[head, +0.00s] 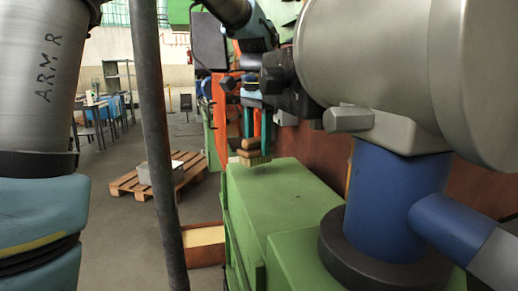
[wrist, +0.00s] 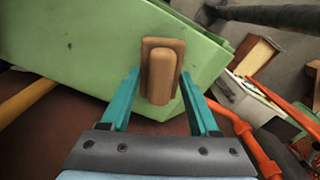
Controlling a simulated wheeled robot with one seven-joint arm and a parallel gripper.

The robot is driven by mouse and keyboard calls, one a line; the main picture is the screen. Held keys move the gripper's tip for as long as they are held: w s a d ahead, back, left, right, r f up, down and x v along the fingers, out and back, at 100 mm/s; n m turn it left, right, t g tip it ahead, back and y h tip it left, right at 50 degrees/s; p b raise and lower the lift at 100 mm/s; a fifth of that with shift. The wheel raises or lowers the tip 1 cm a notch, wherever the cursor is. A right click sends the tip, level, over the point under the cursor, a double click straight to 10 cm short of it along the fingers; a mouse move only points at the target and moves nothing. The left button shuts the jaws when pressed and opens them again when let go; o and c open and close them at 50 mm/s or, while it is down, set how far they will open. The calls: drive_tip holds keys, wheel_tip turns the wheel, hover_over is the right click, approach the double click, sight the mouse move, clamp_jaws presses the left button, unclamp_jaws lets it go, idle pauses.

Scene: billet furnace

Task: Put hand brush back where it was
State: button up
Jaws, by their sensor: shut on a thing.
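The hand brush (head: 254,150) has a brown wooden back and pale bristles pointing down. My gripper (head: 256,126) is shut on it, with a teal finger on each side. The brush hangs at the far end of the green machine housing (head: 285,196); whether the bristles touch the green top I cannot tell. In the wrist view the brush (wrist: 160,72) shows its wooden back and raised grip between my teal fingertips (wrist: 159,82), over the edge of the green housing (wrist: 80,45). Its bristles are hidden there.
A wooden pallet (head: 125,184) with a grey block (head: 146,173) stands on the floor at left. An open box (head: 203,245) sits beside the green housing. A dark vertical pole (head: 150,120) crosses the view. Orange pipework (wrist: 255,145) lies right of my gripper.

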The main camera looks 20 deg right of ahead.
sight(259, 137)
drive_tip(key=shift+f, duration=0.75)
drive_tip(key=shift+d+f+p, duration=0.2)
drive_tip(key=shift+f+p, duration=0.2)
drive_tip(key=shift+f, duration=0.15)
drive_tip(key=o, duration=1.2)
drive_tip(key=shift+f, duration=0.1)
wheel_tip(259, 137, up, 8)
drive_tip(key=shift+f+b, duration=0.1)
drive_tip(key=shift+b, duration=0.4)
